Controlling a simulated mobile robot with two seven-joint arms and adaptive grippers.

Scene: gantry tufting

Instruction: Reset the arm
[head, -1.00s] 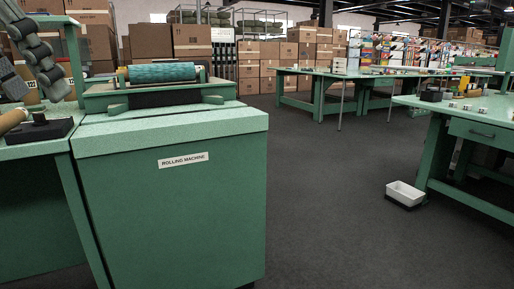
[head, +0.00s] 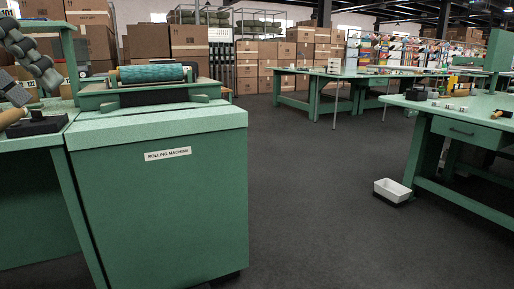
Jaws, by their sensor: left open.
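My left arm (head: 33,57) comes in at the upper left edge, dark grey and jointed, in front of the green frame beside the rolling machine (head: 160,205). My left gripper (head: 14,93) is at the far left edge, partly cut off, above the green bench. It is open, and I see nothing held in it. A tan wooden handle (head: 14,118) and a black block (head: 38,123) are close below it on the bench. My right gripper is not in view.
The machine has a teal roller (head: 152,74) on top. A green table (head: 470,112) stands at right, with a white bin (head: 392,190) on the floor beside it. Cardboard boxes (head: 185,45) are stacked behind. The grey floor (head: 310,190) between is clear.

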